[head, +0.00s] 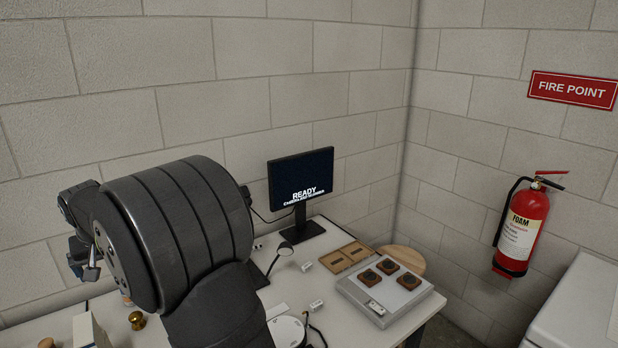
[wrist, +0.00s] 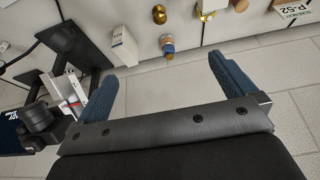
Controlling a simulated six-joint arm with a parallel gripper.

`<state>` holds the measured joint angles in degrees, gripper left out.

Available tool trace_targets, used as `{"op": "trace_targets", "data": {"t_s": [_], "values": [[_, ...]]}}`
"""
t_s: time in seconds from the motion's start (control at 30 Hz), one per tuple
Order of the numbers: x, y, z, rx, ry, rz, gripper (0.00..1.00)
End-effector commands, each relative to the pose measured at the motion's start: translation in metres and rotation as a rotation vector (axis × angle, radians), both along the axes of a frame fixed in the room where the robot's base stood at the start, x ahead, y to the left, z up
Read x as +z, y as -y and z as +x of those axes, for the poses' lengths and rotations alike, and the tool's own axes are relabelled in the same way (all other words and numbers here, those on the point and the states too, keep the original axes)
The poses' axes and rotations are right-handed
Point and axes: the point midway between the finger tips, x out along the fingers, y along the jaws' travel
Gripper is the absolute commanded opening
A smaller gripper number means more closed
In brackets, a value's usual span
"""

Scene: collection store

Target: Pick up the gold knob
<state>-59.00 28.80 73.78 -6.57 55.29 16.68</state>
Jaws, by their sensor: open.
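In the head view one gold knob (head: 137,321) stands on the white table, left of my arm. I cannot tell which of the two it is. My gripper (wrist: 162,68) is open and empty, its blue fingers spread wide, apart from both gold things. In the head view my gripper (head: 86,262) is at the left, above the table and partly hidden by my arm.
A wood-and-blue piece (wrist: 168,46) and a white box (wrist: 124,46) stand near the gold things. A pale wooden knob (wrist: 240,5) is at the top edge. A monitor (head: 301,179) and a grey tray with dark round pieces (head: 384,294) stand farther right on the table.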

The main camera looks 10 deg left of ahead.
Motion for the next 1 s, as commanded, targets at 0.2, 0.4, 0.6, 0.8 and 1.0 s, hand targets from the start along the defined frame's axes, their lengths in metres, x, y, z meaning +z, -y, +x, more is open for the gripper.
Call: {"op": "trace_targets", "data": {"t_s": [0.2, 0.4, 0.6, 0.8, 1.0], "values": [[0.000, 0.000, 0.000, 0.000, 0.000, 0.000, 1.00], [0.000, 0.000, 0.000, 0.000, 0.000, 0.000, 0.94], [0.000, 0.000, 0.000, 0.000, 0.000, 0.000, 0.63], [0.000, 0.000, 0.000, 0.000, 0.000, 0.000, 0.63], [-0.012, -0.011, 0.012, 0.072, -0.005, -0.044, 0.63]]}}
